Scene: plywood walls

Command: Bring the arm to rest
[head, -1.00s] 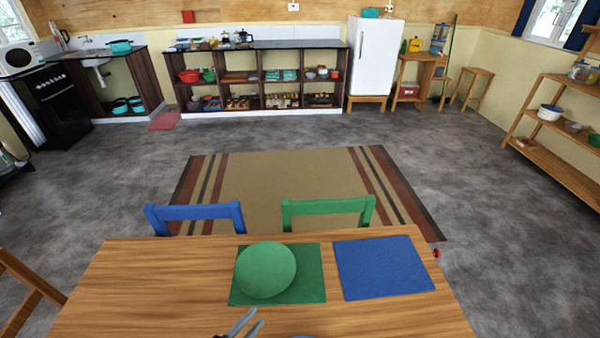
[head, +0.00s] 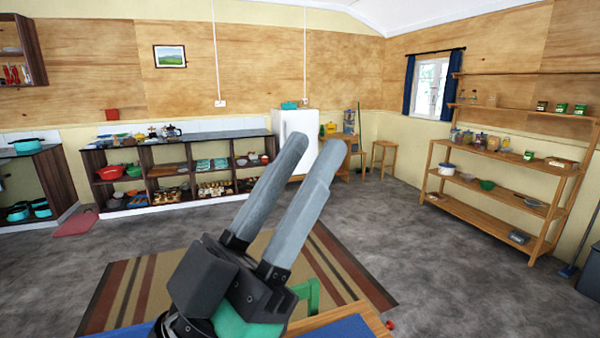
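My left gripper (head: 312,163) is raised in front of the head camera, in the lower middle of the view. Its two grey fingers point up and to the right. They stand apart with a gap between them, and nothing is held there. The gripper covers parts of the rug, the green chair and the table. My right gripper is not in the head view.
The wooden table (head: 377,322) shows at the bottom edge with a blue mat (head: 345,328) on it. A green chair (head: 307,294) stands behind it on the striped rug (head: 135,290). Shelves (head: 485,205) stand at the right; open grey floor (head: 395,225) lies between.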

